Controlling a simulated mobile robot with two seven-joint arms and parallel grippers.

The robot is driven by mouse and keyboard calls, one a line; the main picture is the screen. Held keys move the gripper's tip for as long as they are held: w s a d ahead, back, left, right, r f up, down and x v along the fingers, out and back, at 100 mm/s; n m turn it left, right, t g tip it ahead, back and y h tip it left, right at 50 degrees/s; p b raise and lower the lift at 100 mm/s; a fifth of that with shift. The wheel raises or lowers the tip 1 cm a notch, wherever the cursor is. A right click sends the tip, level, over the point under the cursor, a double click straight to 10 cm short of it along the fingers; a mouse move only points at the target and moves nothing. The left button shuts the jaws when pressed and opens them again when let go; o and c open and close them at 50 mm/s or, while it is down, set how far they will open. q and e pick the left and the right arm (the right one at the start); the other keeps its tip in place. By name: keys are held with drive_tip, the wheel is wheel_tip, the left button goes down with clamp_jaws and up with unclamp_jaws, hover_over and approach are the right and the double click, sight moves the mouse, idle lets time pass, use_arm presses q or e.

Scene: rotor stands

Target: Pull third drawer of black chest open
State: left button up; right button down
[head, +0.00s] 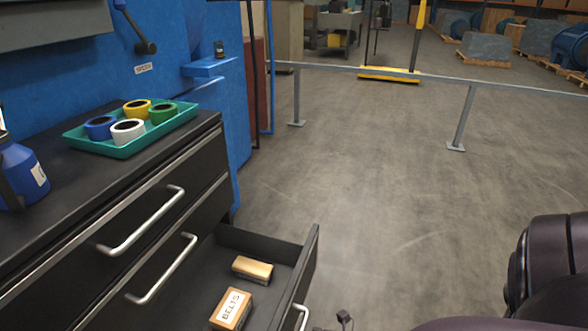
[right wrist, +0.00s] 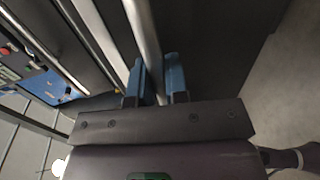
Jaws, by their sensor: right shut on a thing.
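The black chest (head: 110,188) stands at the left in the head view. Its top two drawers are closed, each with a silver bar handle. The third drawer (head: 311,262) stands pulled out well past them, its inside in plain view. Its silver handle (head: 302,318) shows at the bottom edge of the head view. In the right wrist view, my right gripper (right wrist: 156,75) has its blue fingers on either side of the silver handle bar (right wrist: 143,30), shut on it. My left gripper is in neither view.
Inside the open drawer lie a box marked BELTS (head: 231,309) and a tan box (head: 252,269). On the chest top are a green tray (head: 118,150) of tape rolls and a blue bottle (head: 22,172). Open floor (head: 385,200) lies to the right, before a grey rail (head: 425,78).

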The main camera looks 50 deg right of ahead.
drive_tip(key=c, duration=1.1)
unclamp_jaws()
drive_tip(key=shift+c, duration=0.2)
use_arm(q)
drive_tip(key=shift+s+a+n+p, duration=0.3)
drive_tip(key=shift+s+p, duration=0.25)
drive_tip(key=shift+p, duration=0.25)
use_arm(e)
drive_tip(key=v, duration=1)
drive_tip(key=shift+s, duration=0.35)
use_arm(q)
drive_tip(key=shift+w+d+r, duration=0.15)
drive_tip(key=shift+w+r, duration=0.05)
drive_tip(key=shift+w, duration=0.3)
use_arm(e)
drive_tip(key=shift+d, duration=0.1)
